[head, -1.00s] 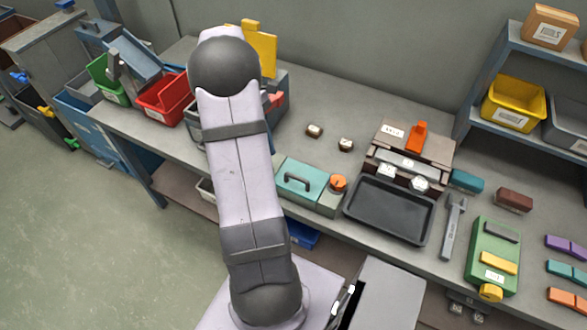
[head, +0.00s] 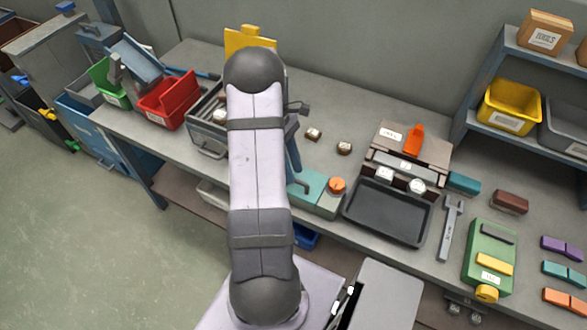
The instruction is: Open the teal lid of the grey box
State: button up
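The grey box (head: 322,207) stands on the bench near its front edge, with an orange round knob (head: 337,185) on its right part. Its teal lid (head: 314,187) looks shut and flat; my arm covers its left side. Only the right end of the dark lid handle (head: 303,187) seems to show. My gripper is mostly hidden behind my arm. A slim blue-grey part at my arm's end (head: 293,155) shows just right of the arm and reaches down towards the handle. I cannot tell whether it touches the handle or whether the fingers are open.
A black tray (head: 385,238) and a press-like device with an orange lever (head: 413,139) stand right of the box. A grey container (head: 208,148) and a red bin (head: 168,99) are to the left.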

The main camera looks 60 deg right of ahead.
jog(key=shift+x, duration=0.8)
jog(key=shift+c, duration=0.2)
grip_shut()
jog(key=shift+r, duration=0.1)
